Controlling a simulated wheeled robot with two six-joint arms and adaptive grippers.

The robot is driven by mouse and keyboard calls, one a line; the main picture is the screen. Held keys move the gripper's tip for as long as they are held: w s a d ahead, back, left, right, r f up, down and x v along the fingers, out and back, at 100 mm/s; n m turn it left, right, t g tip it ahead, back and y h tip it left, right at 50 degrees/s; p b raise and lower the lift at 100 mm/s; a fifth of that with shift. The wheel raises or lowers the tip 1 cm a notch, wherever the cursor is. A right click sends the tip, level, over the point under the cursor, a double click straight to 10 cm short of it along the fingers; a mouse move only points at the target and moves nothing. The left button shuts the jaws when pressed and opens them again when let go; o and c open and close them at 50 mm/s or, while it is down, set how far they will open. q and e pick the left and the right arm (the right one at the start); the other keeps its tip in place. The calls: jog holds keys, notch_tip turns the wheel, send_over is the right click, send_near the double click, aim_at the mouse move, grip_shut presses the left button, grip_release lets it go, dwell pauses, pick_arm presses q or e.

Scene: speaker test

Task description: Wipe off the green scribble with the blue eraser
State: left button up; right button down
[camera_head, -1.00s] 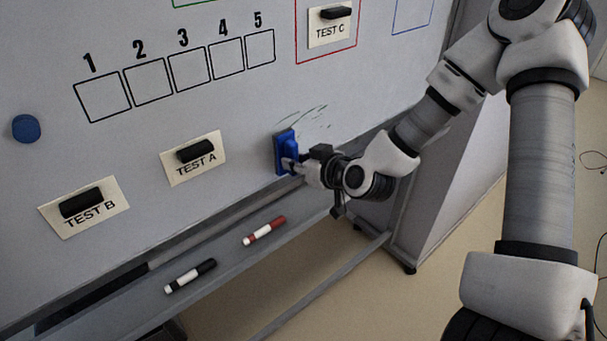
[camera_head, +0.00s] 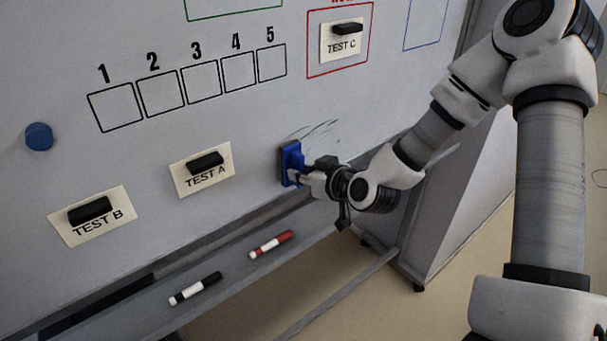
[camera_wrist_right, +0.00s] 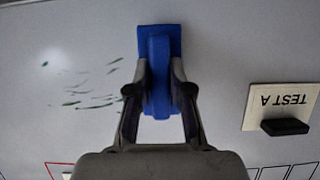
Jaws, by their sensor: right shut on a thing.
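The blue eraser (camera_head: 291,163) is upright at the whiteboard, its pad side toward the board. My right gripper (camera_head: 303,178) is shut on the eraser's handle. In the right wrist view the eraser (camera_wrist_right: 160,75) sits between the two fingers of my right gripper (camera_wrist_right: 160,92). The green scribble (camera_head: 318,130) shows as thin broken strokes, just up and right of the eraser. In the right wrist view the scribble (camera_wrist_right: 90,88) lies left of the eraser, apart from it. Whether the eraser touches the board is hard to tell. My left gripper is not in view.
Cards TEST A (camera_head: 203,178), TEST B (camera_head: 93,223) and TEST C (camera_head: 342,44) hold black magnets. A blue round magnet (camera_head: 39,137) is at left. A red marker (camera_head: 271,245) and a black marker (camera_head: 195,289) lie on the tray (camera_head: 235,277). Bare board surrounds the scribble.

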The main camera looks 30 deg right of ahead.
jog(key=shift+w, duration=0.55)
